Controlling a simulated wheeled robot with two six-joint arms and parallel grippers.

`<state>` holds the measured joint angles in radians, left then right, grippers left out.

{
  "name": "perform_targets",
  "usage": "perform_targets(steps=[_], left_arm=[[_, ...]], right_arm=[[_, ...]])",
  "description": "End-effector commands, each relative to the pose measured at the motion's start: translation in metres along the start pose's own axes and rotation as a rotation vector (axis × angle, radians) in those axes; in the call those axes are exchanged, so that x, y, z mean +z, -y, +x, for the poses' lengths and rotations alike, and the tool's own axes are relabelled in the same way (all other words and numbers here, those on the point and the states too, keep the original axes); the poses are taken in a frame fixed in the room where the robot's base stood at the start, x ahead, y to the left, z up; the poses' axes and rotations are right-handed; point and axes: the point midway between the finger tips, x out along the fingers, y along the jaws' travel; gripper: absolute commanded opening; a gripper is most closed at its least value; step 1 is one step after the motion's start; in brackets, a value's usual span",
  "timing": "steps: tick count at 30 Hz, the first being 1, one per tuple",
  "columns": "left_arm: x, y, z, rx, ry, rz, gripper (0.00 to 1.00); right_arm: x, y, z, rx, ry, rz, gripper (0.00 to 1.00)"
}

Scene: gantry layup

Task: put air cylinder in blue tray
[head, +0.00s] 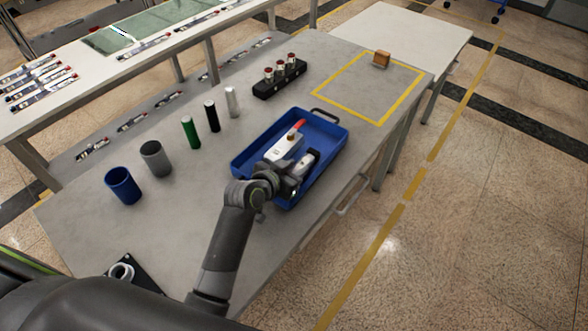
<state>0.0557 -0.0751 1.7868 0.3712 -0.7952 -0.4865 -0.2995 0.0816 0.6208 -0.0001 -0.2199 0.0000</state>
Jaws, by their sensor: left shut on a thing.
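The blue tray (333,143) lies on the grey table, its long side running toward the back right. My left gripper (297,160) is over the near half of the tray. It is shut on a pale block-like piece with an orange-red tip, which I take for the air cylinder (285,148). The piece is within the tray's outline, with its tip pointing to the back right. My gripper and wrist hide part of it, and I cannot tell whether it touches the tray floor. My right gripper is not in view.
Green (190,132), black (212,116) and white (232,101) cylinders stand left of the tray. A grey cup (156,158) and a blue cup (123,185) are farther left. The tray's far end is clear.

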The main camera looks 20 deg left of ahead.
Motion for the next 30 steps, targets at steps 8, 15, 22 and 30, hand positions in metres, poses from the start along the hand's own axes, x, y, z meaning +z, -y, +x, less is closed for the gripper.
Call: perform_targets(steps=[8, 15, 22, 30], left_arm=[[0.003, 0.000, 0.002, -0.001, -0.004, 0.001, 0.00], [0.007, 0.000, 0.003, -0.001, -0.001, 0.001, 0.40], [0.006, 0.000, 0.003, -0.001, -0.001, 0.001, 0.40], [0.005, 0.001, -0.015, -0.002, -0.001, 0.000, 0.40]], right_arm=[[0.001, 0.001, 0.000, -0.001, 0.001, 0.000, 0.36], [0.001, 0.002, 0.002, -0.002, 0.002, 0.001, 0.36], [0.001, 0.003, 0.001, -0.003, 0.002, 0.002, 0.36], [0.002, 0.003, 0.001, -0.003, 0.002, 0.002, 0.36]])
